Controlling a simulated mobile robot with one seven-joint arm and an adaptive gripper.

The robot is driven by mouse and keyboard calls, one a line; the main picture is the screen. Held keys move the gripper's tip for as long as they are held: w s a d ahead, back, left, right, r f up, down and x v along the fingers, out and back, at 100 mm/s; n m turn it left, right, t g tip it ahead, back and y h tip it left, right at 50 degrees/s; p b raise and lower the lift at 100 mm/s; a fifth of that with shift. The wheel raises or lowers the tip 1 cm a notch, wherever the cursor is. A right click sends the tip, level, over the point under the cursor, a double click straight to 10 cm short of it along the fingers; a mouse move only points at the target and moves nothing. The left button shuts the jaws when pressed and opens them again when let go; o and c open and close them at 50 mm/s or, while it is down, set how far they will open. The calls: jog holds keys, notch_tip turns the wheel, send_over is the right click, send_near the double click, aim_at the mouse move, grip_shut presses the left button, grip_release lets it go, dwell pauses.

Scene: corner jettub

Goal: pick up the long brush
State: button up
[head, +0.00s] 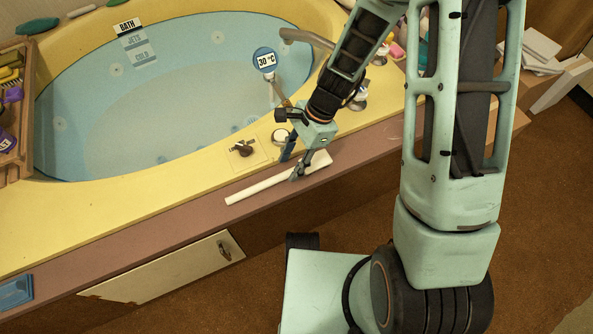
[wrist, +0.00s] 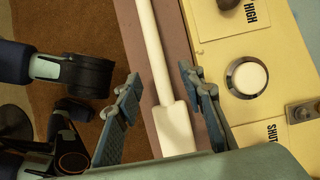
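The long brush (head: 262,189) is cream-white, with a thin handle and a wider end. It lies on the brown ledge (head: 180,222) along the tub's front. In the wrist view the brush (wrist: 177,128) runs between the two fingers, with its wider end nearer my palm and its handle (wrist: 152,45) reaching past the fingertips. My gripper (head: 294,166) is over the brush, near where handle and wider end meet. It also shows in the wrist view (wrist: 160,76), open, with a gap on both sides of the brush. Height above the ledge is hard to tell.
The yellow tub rim (head: 120,217) borders the ledge, with a round white-topped knob (wrist: 246,77) near my right finger. A wooden crate (head: 27,120) is at left.

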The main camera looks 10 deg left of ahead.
aim_at(286, 172)
jog(key=b+x, duration=0.1)
jog(key=x, duration=0.2)
jog(key=shift+s+f, duration=0.1)
jog(key=shift+f, duration=0.25)
jog(key=shift+r, duration=0.1)
grip_shut()
